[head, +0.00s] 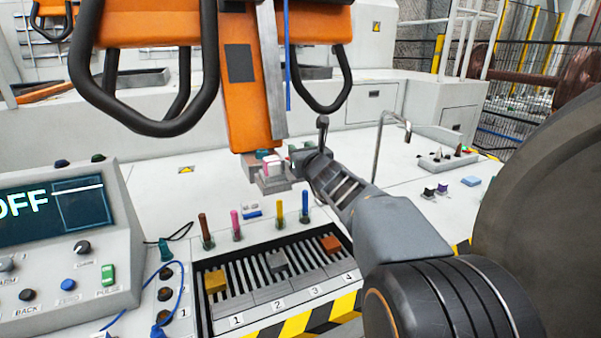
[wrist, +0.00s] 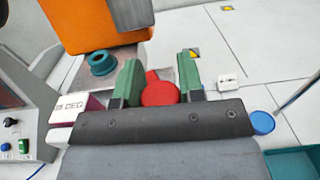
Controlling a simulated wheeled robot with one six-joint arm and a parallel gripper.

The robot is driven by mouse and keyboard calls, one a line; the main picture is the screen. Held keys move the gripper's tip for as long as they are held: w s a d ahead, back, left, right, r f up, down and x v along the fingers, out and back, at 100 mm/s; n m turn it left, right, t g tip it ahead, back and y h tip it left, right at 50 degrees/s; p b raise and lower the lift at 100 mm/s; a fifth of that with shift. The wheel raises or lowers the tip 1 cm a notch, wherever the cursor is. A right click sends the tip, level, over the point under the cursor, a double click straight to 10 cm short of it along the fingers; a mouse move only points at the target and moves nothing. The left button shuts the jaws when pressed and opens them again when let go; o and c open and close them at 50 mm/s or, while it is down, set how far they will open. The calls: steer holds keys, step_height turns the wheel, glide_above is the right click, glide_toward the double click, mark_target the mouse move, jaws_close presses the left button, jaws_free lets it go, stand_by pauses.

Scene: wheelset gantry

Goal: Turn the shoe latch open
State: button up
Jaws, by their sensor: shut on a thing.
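My gripper (wrist: 160,82) has two green fingers in the wrist view, shut on a red rounded part with a short stub, which looks like the shoe latch (wrist: 159,92). The fingers stand on either side of it, and its lower part is hidden behind the dark gripper body. In the head view my gripper (head: 296,158) reaches the small grey shoe block (head: 273,184) below the orange column (head: 248,110). The latch cannot be made out in the head view. A teal ring (wrist: 101,62) sits just left of the fingers in the wrist view.
The orange column hangs close above, with black loop handles (head: 135,115) beside it. A white block marked DEG (wrist: 72,105) is left of my gripper. Coloured pegs (head: 236,225) and a slotted tray (head: 262,296) lie in front. A bent metal rod (head: 379,145) stands to the right.

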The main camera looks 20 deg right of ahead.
steer(key=shift+d+f+m+h+b, duration=0.1)
steer(key=shift+f+m+h+b, duration=0.4)
steer(key=shift+b, duration=1.75)
steer(key=shift+f+m+h+b, duration=0.1)
steer(key=shift+m+h+b, duration=0.4)
steer(key=shift+h+b, duration=1.2)
steer(key=b, duration=0.2)
steer(key=m+b, duration=0.1)
steer(key=b, duration=0.2)
steer(key=shift+d+r+g+h, duration=0.1)
steer(key=shift+r+g+h, duration=0.2)
steer(key=shift+g, duration=0.1)
steer(key=shift+b, duration=0.45)
steer(key=shift+d+r+m+g+h+b, duration=0.2)
steer(key=shift+m+g+h+b, duration=0.2)
steer(key=shift+m+h+b, duration=0.4)
steer(key=o, duration=0.9)
steer(key=shift+r, duration=0.1)
steer(key=v, duration=1.4)
